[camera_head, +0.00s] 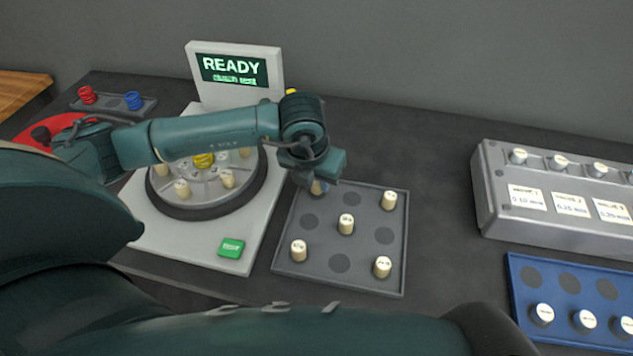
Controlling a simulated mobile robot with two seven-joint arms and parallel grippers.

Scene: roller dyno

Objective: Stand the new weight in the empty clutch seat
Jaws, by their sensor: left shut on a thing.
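My left gripper (318,182) is over the back left of the grey tray (330,282). It is shut on a small cream weight (318,187), mostly hidden by the gripper; I cannot tell whether the weight still touches the tray. Other cream weights with marked tops, such as one in the tray's middle (346,224), stand among dark round recesses. The round clutch (205,194) with a yellow centre (203,160) lies left of the tray, with several cream weights on it. My forearm hides its back part, and I cannot make out the empty seat. My right gripper is not in view.
A screen (233,70) reading READY stands behind the clutch. A green button (231,248) is on the base plate's front. At right are a grey box (490,200) with labelled knobs and a blue tray (520,285) with white-topped pieces. Dark table is clear between.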

